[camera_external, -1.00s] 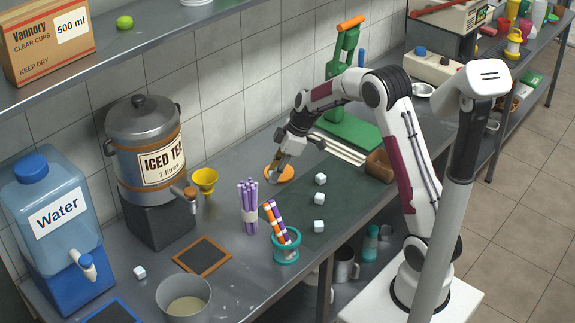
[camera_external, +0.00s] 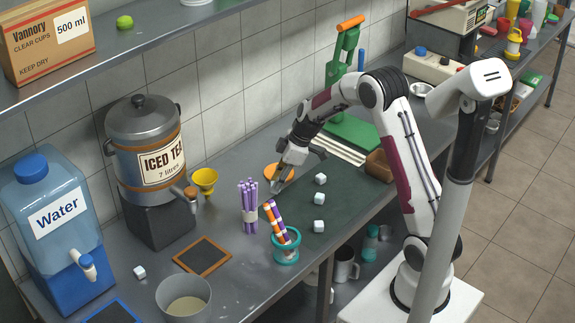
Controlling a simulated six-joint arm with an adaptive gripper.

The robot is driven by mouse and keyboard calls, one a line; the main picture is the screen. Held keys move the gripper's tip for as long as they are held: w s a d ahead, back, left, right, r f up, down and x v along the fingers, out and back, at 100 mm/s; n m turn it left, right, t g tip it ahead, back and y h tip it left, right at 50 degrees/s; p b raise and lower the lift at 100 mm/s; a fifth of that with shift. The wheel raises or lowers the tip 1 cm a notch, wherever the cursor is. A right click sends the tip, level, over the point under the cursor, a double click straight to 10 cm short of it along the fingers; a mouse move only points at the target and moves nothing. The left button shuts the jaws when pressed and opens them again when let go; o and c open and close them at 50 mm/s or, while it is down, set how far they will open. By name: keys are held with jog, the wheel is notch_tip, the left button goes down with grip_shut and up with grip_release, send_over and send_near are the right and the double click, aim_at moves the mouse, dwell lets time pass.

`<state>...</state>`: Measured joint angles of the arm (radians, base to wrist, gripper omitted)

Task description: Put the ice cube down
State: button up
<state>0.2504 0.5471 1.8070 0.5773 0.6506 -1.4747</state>
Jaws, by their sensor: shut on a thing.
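My gripper (camera_external: 277,184) points down low over the grey counter, just in front of the round orange disc (camera_external: 271,171). It is shut on an ice cube, which is too small and too covered by the fingers to make out clearly. Three other white ice cubes lie in a row on the dark mat to the right: a far one (camera_external: 320,179), a middle one (camera_external: 319,198) and a near one (camera_external: 319,226). Another ice cube (camera_external: 139,272) lies at the front left. I cannot tell whether the held cube touches the counter.
A bundle of purple straws (camera_external: 249,206) stands left of my gripper. The dark mat (camera_external: 345,195) has free room. The iced tea dispenser (camera_external: 150,165) and yellow funnel (camera_external: 204,181) stand to the left.

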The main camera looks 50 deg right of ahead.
jog(key=shift+f, duration=2.05)
jog(key=shift+f, duration=0.1)
jog(key=shift+f, duration=1.8)
jog(key=shift+f, duration=0.15)
jog(key=o, duration=0.8)
jog(key=v, duration=1.2)
jog(key=shift+r, duration=0.25)
